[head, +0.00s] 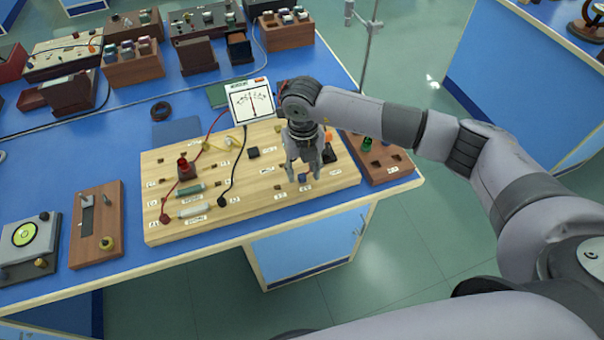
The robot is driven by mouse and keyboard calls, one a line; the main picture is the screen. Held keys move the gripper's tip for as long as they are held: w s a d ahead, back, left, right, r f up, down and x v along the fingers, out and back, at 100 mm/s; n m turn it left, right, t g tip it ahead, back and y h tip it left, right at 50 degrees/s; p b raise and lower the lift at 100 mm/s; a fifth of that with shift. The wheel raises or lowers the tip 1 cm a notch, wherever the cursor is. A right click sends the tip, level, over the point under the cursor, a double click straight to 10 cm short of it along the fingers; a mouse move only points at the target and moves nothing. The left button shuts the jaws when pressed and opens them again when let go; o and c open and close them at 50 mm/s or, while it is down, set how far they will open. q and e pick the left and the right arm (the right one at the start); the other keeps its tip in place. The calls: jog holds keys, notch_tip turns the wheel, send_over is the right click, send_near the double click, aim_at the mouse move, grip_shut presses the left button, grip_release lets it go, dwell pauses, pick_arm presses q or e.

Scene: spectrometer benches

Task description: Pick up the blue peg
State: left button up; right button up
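A small dark blue peg (302,178) stands low at the front right part of the pale wooden board (232,203). My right gripper (304,174) points down over it with its fingers spread. The peg shows between the fingertips; I cannot tell whether either finger touches it. The gripper hides part of the board behind it. My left gripper is not in view.
The board carries a red lamp (184,168), a green cylinder (189,190), cables and a white meter (250,102) at its back. A brown block (389,172) with a green peg (367,144) stands to the right. Several wooden boxes fill the back of the blue bench.

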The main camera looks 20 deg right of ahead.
jog(key=shift+f, duration=0.95)
grip_shut()
